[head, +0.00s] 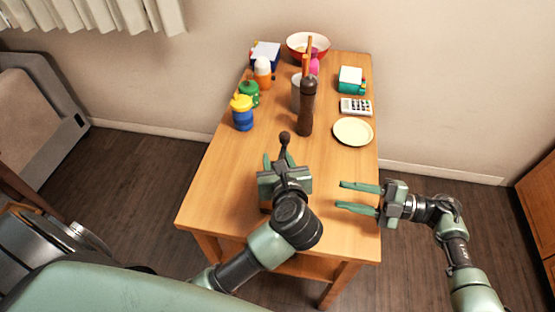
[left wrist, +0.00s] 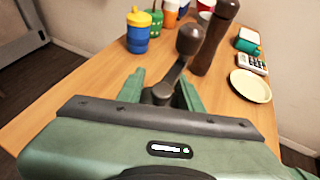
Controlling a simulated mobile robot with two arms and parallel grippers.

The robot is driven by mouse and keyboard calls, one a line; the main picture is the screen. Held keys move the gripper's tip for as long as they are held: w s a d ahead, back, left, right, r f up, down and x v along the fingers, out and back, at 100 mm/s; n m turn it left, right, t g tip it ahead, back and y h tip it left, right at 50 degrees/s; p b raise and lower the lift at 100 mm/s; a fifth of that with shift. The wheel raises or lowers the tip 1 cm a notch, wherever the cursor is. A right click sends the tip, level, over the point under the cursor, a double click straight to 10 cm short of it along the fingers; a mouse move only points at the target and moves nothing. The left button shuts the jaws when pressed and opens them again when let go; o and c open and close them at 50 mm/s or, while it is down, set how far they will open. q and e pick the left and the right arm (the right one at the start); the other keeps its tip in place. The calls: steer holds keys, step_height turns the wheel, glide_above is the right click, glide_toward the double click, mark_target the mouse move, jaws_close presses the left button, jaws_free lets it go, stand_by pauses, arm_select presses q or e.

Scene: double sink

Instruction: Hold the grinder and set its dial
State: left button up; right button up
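A dark crank handle with a round brown knob (head: 284,137) stands up at my left gripper (head: 278,162); I take it for part of the grinder. In the left wrist view, the knob (left wrist: 190,40) joins an arm down to a hub (left wrist: 160,94) between the two green fingers. The body below is hidden by my gripper, so I cannot tell whether the fingers press on it. My right gripper (head: 358,198) is open and empty over the table's right edge, fingers pointing left, apart from the grinder. No dial is visible.
A tall brown mill (head: 306,108) stands beyond the knob, with a grey utensil holder (head: 296,92) behind it. A cream plate (head: 353,131), calculator (head: 356,106), blue-yellow bottle (head: 242,118) and green jar (head: 250,93) are on the wooden table (head: 215,180). The front left is clear.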

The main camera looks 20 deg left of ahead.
arm_select(q)
jaws_close()
